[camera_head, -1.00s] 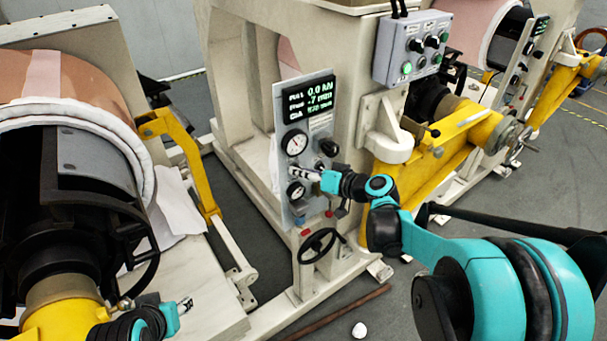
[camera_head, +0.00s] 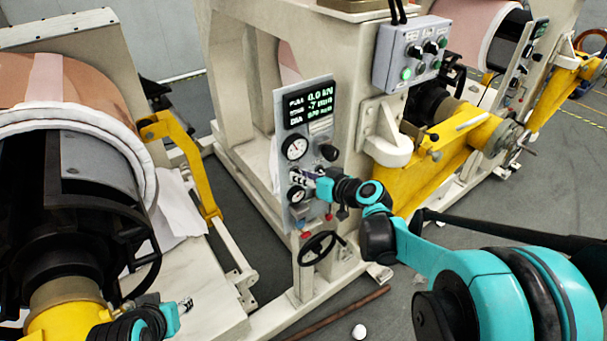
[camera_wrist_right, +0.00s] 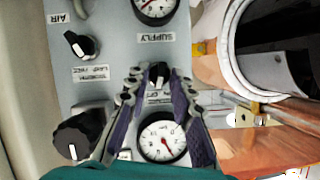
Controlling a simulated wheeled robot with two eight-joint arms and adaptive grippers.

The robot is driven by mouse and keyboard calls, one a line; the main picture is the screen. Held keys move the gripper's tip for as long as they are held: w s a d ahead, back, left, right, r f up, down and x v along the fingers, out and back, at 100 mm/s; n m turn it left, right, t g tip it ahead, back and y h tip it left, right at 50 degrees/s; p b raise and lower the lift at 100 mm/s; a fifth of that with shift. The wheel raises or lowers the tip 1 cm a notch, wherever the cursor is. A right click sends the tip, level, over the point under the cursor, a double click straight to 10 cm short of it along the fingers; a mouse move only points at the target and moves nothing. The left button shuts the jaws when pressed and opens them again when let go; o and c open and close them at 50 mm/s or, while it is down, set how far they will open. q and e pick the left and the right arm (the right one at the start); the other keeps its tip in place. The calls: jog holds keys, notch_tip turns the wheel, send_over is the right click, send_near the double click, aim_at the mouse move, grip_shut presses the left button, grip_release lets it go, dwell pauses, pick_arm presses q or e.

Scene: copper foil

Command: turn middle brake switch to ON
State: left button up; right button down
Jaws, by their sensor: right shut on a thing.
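The grey control panel (camera_head: 318,130) stands in the middle of the head view. My right gripper (camera_head: 299,178) is at its face, between an upper gauge (camera_head: 294,146) and a lower gauge (camera_head: 297,193). In the right wrist view, where the panel appears upside down, my right gripper (camera_wrist_right: 158,77) is shut on a small black switch knob (camera_wrist_right: 159,72). The label beside this knob is partly hidden and unreadable. Another black switch (camera_wrist_right: 82,45) is to the left, near the AIR label. My left gripper (camera_head: 186,305) is at the lower left, away from the panel; its opening is unclear.
A large black knob (camera_head: 328,152) is on the panel beside the upper gauge. A black handwheel (camera_head: 319,247) is below the panel. A second control box (camera_head: 410,50) hangs at upper right. A copper roll (camera_head: 85,90) and yellow arm (camera_head: 180,155) are at left.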

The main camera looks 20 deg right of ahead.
jog(key=n+h, duration=0.1)
jog(key=n, duration=0.1)
jog(key=n+t+h, duration=0.1)
jog(key=n, duration=0.1)
jog(key=n+h, duration=0.1)
jog(key=n, duration=0.1)
jog(key=shift+s+a+f+t+h, duration=0.1)
jog(key=shift+a+t+h, duration=0.2)
jog(key=shift+a+h, duration=0.1)
dwell(0.4)
jog(key=c, duration=1.7)
grip_release()
jog(key=v, duration=1.2)
jog(key=shift+s+f, duration=0.1)
jog(key=shift+a, duration=0.1)
